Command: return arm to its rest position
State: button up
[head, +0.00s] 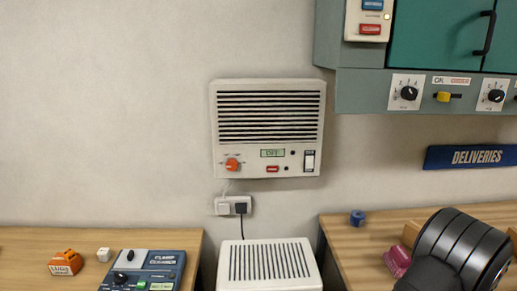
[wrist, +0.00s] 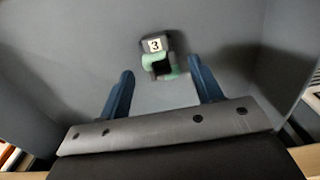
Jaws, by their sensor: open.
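My gripper (wrist: 160,92) shows in the wrist view with its two blue fingers spread apart. It is open, with nothing between the fingertips. Beyond the fingers is a grey surface (wrist: 75,35) bearing a small dark and green item with a white label marked 3 (wrist: 155,45); I cannot tell whether it touches the fingers, but it appears apart from them. In the head view the gripper is out of frame; a black ribbed part of my arm (head: 462,245) shows at the lower right, over the right-hand bench.
A wall unit with an orange knob (head: 268,125) hangs above a white vented box (head: 268,262). The left bench (head: 25,240) holds an orange item (head: 65,262), a white cube and a blue control box (head: 145,270). The right bench (head: 340,235) holds a blue roll (head: 357,217) and a pink item (head: 397,260). A green cabinet (head: 435,35) hangs upper right.

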notch_tip(320, 180, down, 3)
notch_tip(320, 180, up, 12)
notch_tip(320, 180, down, 12)
jog(key=shift+r, duration=0.2)
notch_tip(320, 180, up, 24)
jog(key=w+a+n, duration=0.5)
jog(key=w+a, duration=0.1)
jog(key=a, duration=0.4)
jog(key=w+a+r+n, duration=0.1)
jog(key=w+a+n, duration=0.4)
jog(key=a, duration=0.6)
jog(key=w+a+n, duration=0.4)
jog(key=w+a, duration=0.4)
jog(key=a, duration=0.3)
jog(key=shift+a+r+n, duration=0.15)
jog(key=shift+r+n, duration=0.1)
jog(key=shift+n, duration=0.15)
jog(key=shift+w, duration=0.1)
